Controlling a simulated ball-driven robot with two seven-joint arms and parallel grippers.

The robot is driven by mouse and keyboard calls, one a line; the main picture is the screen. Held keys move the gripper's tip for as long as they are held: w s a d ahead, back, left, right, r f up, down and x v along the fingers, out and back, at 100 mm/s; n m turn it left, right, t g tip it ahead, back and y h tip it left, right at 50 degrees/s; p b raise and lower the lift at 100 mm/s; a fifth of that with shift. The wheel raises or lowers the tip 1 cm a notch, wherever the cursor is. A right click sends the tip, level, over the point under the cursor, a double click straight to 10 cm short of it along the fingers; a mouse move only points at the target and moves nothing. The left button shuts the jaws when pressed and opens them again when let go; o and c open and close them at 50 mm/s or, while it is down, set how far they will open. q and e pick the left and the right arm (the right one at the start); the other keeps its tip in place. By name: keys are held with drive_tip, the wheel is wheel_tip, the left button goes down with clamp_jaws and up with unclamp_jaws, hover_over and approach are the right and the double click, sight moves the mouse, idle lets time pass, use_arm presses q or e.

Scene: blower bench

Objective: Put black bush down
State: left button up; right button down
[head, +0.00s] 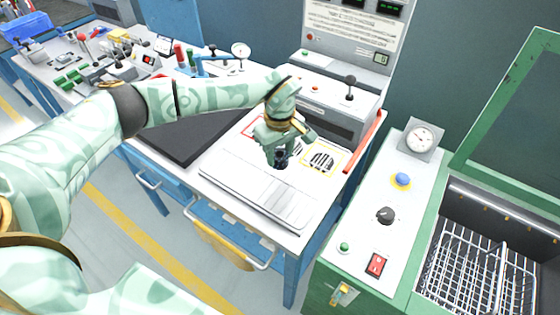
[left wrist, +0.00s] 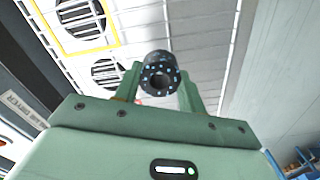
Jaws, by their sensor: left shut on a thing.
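The black bush (left wrist: 160,72) is a short dark cylinder with a central hole and light blue specks on its end face. My left gripper (left wrist: 158,88) is shut on it, with a green finger on either side. In the head view my left gripper (head: 279,150) is over the white bench panel, and the bush (head: 281,160) shows as a small dark piece at its fingertips. I cannot tell whether the bush touches the panel. My right gripper is not in view.
A yellow-framed round grille (head: 321,160) lies just right of the gripper. A red-framed area is partly hidden behind it. A black mat (head: 185,135) lies to the left. The grey control box (head: 335,105) stands behind, and a red bar (head: 364,142) runs along the right edge.

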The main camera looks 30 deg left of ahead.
sight(280, 161)
use_arm(q)
drive_tip(key=shift+f+b, duration=0.35)
drive_tip(key=shift+f, duration=1.2)
drive_tip(key=shift+f, duration=0.1)
drive_tip(key=o, duration=1.2)
drive_tip(key=shift+f, duration=0.1)
drive_tip(key=shift+o, duration=0.2)
wheel_tip(280, 161, up, 12)
drive_tip(key=p, duration=0.3)
drive_tip(key=shift+r, duration=0.2)
